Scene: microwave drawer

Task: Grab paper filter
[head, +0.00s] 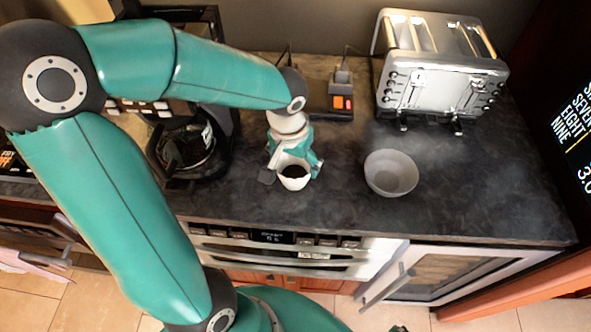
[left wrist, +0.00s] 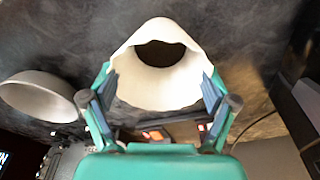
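The paper filter (head: 294,182) is white and cup-shaped with a dark brown inside, and shows over the dark counter beside the coffee maker. In the left wrist view the filter (left wrist: 157,90) sits between the two fingers, with its opening at the top. My left gripper (head: 295,165) reaches down to it from above. Its finger pads appear to press on both sides of the filter in the left wrist view (left wrist: 160,88). Whether the filter's base touches the counter is hidden. My right gripper cannot be made out.
A coffee maker with a glass carafe (head: 192,147) stands left of the gripper. A grey bowl (head: 391,174) is to the right, with a silver toaster (head: 440,75) behind it. An oven front (head: 290,248) lies below the counter edge. The counter right of the bowl is clear.

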